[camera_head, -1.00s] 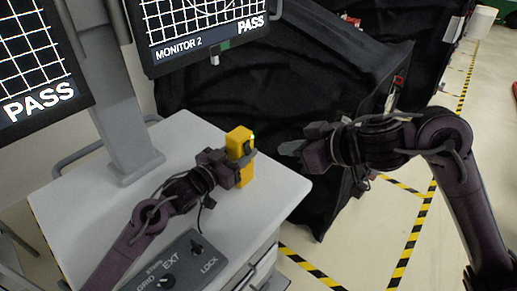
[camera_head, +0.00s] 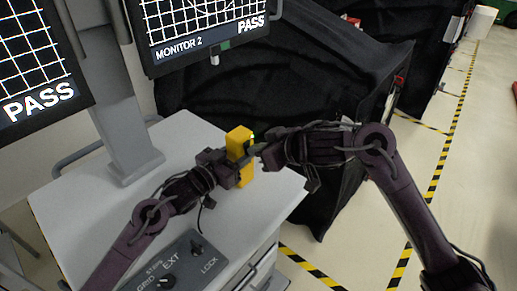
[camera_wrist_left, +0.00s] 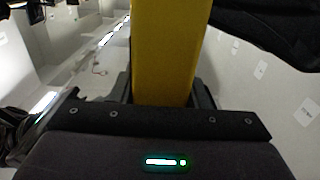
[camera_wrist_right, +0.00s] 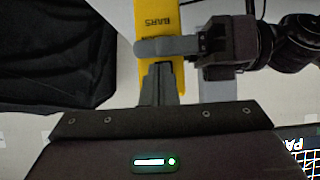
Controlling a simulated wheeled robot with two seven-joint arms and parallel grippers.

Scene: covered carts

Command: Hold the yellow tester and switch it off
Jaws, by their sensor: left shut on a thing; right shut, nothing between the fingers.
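The yellow tester (camera_head: 239,140) is upright above the grey cart top, held by my left gripper (camera_head: 243,163), which is shut around its body. In the left wrist view the tester (camera_wrist_left: 165,50) fills the space between the fingers. My right gripper (camera_head: 258,150) is shut and empty, its tips at the tester's right side. In the right wrist view the shut fingertips (camera_wrist_right: 160,70) overlap the yellow face, below the word BARS, beside a left gripper finger. I cannot tell whether they touch. The switch is hidden behind the right fingers.
A grey cart (camera_head: 90,205) carries a monitor stand and a control panel (camera_head: 180,262) marked EXT and LOCK. Two monitors showing PASS hang above. A black covered cart (camera_head: 200,100) stands close behind. Striped floor tape runs at right.

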